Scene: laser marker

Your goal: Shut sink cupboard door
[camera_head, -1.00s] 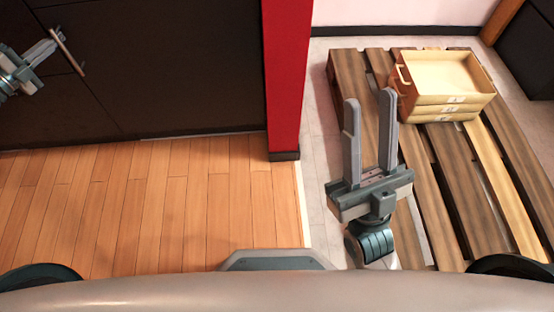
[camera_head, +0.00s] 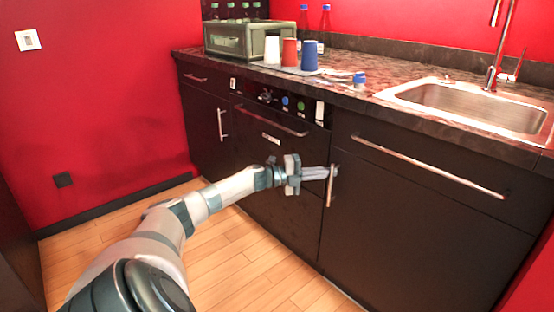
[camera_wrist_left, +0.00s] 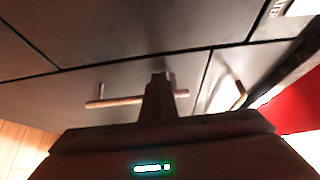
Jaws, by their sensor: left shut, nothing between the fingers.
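The sink cupboard door (camera_head: 400,240) is the dark panel below the sink at the right in the head view. It looks about flush with the cabinet front. Its upright metal handle (camera_head: 330,187) is near its left edge. My left gripper (camera_head: 331,173) is shut and empty, with its fingertips at the handle's upper part. In the left wrist view the closed fingers (camera_wrist_left: 158,95) overlap a bar handle (camera_wrist_left: 115,102) in front of dark panels. Whether they touch it or the door I cannot tell. My right gripper is out of view.
The counter (camera_head: 350,98) with the sink (camera_head: 475,103) runs above the cupboards. Cups, bottles and a green appliance (camera_head: 245,38) stand on it. A long drawer handle (camera_head: 430,167) projects near my gripper. The wooden floor (camera_head: 255,265) in front is clear.

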